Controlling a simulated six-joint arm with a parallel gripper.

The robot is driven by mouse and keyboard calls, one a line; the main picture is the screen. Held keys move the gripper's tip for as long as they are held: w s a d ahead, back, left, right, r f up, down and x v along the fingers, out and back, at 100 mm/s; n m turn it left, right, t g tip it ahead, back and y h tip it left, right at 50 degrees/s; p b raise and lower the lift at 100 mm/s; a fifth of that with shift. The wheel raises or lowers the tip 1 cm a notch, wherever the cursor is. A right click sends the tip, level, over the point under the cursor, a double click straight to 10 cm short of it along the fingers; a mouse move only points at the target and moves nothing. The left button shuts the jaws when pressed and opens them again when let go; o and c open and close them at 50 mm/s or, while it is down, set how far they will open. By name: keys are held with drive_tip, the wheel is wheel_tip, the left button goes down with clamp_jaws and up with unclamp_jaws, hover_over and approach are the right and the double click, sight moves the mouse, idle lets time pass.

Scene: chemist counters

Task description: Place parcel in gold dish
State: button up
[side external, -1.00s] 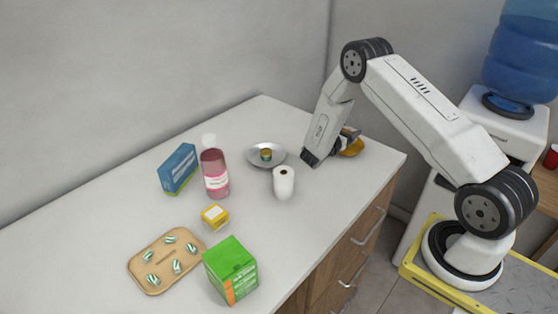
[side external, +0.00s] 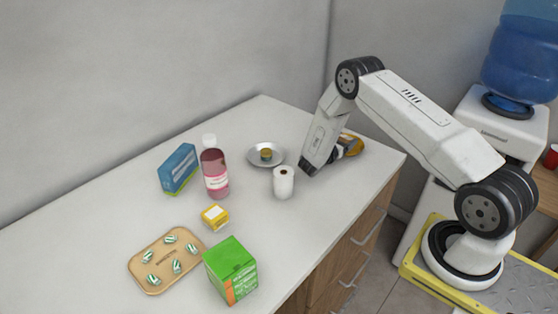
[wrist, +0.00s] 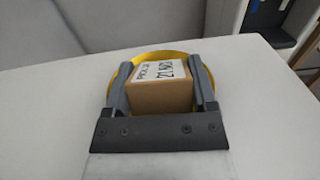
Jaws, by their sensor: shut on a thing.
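A small brown cardboard parcel (wrist: 162,92) with a white printed label sits between the two dark fingers of my gripper (wrist: 162,62) in the wrist view. My gripper is shut on it. The gold dish (wrist: 152,54) shows as a yellow rim behind and around the parcel and fingers. In the side external view my gripper (side external: 340,150) is low over the gold dish (side external: 354,150) at the counter's far right end, partly hiding it. The parcel cannot be made out clearly there. I cannot tell whether the parcel touches the dish.
A white roll-like container (side external: 284,184) and a silver dish (side external: 256,155) with a small jar (side external: 266,155) stand left of my gripper. Further left are a pink bottle (side external: 215,180), blue box (side external: 178,170), yellow box (side external: 215,216), green box (side external: 231,270) and wooden tray (side external: 137,266).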

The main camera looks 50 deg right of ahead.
drive_tip(key=shift+f, duration=0.2)
drive_tip(key=o, duration=1.3)
drive_tip(key=shift+o, duration=0.2)
drive_tip(key=shift+w+a, duration=0.1)
drive_tip(key=shift+a, duration=1.2)
drive_tip(key=shift+a+r, duration=0.25)
drive_tip(key=shift+r, duration=3.3)
